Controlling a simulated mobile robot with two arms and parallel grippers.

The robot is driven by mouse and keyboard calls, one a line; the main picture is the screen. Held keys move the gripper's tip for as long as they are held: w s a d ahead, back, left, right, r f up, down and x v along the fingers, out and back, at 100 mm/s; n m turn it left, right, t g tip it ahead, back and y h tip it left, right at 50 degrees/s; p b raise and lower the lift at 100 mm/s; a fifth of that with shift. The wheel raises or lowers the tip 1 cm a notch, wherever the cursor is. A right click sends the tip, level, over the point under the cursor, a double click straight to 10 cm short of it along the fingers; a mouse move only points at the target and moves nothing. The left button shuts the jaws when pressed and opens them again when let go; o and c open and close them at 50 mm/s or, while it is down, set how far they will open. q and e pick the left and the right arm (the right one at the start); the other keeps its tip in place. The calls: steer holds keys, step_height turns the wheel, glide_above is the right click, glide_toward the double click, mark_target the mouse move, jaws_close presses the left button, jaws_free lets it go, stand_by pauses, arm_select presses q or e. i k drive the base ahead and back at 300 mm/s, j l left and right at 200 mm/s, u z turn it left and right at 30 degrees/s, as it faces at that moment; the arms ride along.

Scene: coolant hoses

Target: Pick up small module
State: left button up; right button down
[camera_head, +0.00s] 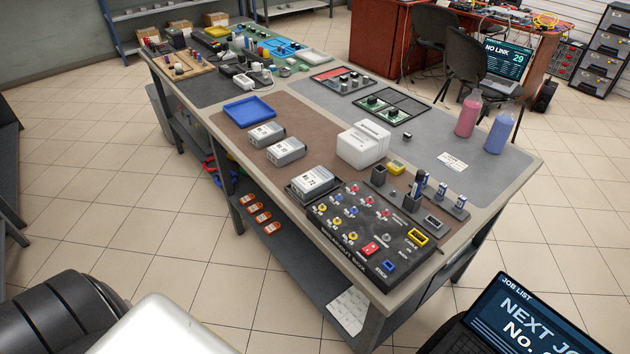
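Two grey box-shaped modules with white labels lie on the brown mat on the long table. One module (266,135) is farther back, and the other module (286,151) is just in front of it, to the right. A third grey module (312,182), labelled 72, sits in a dark holder at the left end of the black test panel (385,265). It looks somewhat larger than the other two. I cannot tell for sure which one is called the small module. Neither of my grippers is in view.
A blue tray (249,111) lies behind the modules. A white block (364,145) stands to their right. Pink (468,117) and blue (498,133) bottles stand near the right edge. A laptop (525,318) showing a job list is at bottom right. Brown mat around the modules is partly free.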

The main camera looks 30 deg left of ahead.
mark_target(310, 184)
steer(key=i+j, duration=0.1)
steer(key=j, duration=0.55)
steer(key=i+j, duration=0.1)
steer(key=j, duration=0.55)
steer(key=i+j+z, duration=0.1)
steer(key=j, duration=0.55)
